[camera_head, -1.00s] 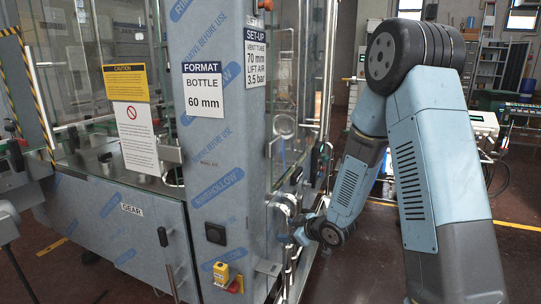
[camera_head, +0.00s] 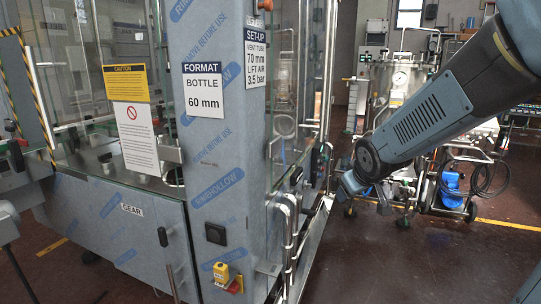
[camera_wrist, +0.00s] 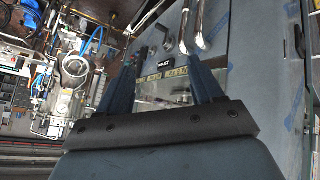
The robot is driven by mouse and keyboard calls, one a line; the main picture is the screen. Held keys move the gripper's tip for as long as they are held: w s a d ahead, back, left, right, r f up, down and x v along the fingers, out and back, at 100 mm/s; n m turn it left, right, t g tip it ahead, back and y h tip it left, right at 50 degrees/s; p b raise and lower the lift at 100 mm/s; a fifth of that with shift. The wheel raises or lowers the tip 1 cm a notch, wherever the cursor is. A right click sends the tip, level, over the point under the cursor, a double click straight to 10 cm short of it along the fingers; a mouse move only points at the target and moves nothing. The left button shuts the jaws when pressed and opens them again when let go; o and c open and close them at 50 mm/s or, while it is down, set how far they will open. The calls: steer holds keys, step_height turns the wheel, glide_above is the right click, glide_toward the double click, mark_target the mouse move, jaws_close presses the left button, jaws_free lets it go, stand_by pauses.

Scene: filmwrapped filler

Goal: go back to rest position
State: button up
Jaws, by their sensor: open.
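My gripper (camera_wrist: 166,68) is open in the wrist view, its two dark blue fingers apart with nothing between them. Beyond the fingers is the film-wrapped grey machine panel (camera_wrist: 250,75) with a small dark label plate. In the head view my arm comes in from the upper right, and my gripper (camera_head: 347,188) hangs at its lower end, small and partly hidden by the wrist. It is just right of the filling machine (camera_head: 228,150) and its bent metal pipes (camera_head: 288,225). I cannot tell the exact gap to the machine.
A steel tank with a gauge (camera_head: 400,77) stands on a wheeled cart behind my arm. A blue pump (camera_head: 452,185) with a black hose is on the cart. The floor (camera_head: 400,260) at lower right is clear.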

steer(key=s+d+r+m+g, duration=0.1)
steer(key=s+r+m, duration=0.1)
steer(key=s, duration=0.8)
steer(key=s+r+m+g, duration=0.1)
steer(key=s+r+m, duration=0.2)
steer(key=s, duration=0.8)
step_height(320, 180, up, 2)
steer(key=shift+d+r+g, duration=0.25)
steer(key=shift+d+g, duration=0.15)
